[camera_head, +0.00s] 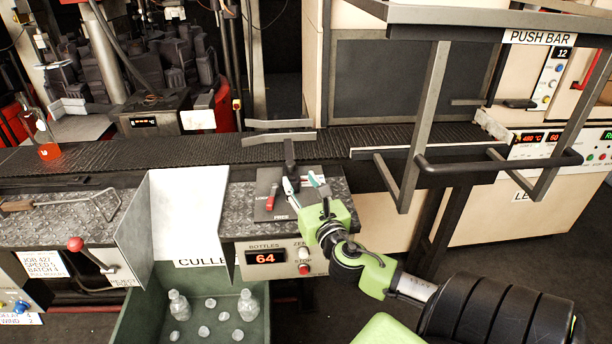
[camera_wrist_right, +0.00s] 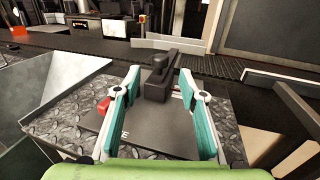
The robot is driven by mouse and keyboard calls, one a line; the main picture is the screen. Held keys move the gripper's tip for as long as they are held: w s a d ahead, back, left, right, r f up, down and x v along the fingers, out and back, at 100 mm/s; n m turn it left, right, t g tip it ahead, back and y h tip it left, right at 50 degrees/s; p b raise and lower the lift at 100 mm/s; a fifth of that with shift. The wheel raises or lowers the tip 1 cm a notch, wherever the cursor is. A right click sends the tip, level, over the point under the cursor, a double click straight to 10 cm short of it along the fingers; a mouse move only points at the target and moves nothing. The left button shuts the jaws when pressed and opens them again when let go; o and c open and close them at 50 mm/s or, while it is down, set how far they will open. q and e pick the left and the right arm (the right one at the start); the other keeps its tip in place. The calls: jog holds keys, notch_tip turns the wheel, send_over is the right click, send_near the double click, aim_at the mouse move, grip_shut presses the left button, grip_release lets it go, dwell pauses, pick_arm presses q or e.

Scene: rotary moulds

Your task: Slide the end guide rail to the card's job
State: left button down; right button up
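The end guide rail (camera_head: 278,138) is a pale metal strip across the dark conveyor. A black post and block (camera_head: 290,160) stand at its near side; the right wrist view shows the block with a round knob (camera_wrist_right: 158,75). My right gripper (camera_head: 303,182) is open. In the wrist view its teal-padded fingers (camera_wrist_right: 158,92) lie left and right of the block, with gaps. A red lever (camera_head: 272,196) sits on the LOCK/FREE plate, partly behind the left finger in the wrist view; I cannot tell its setting. The job card (camera_head: 45,265) is at the far left. My left gripper is out of view.
A white chute (camera_head: 190,215) leads to the green cullet bin (camera_head: 145,310) with several glass pieces. The bottle counter (camera_head: 266,257) reads 64. A push bar frame (camera_head: 500,165) stands close on the right. An orange-hot bottle (camera_head: 48,150) is on the conveyor's left end.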

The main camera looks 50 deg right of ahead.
jog(key=shift+v, duration=1.7)
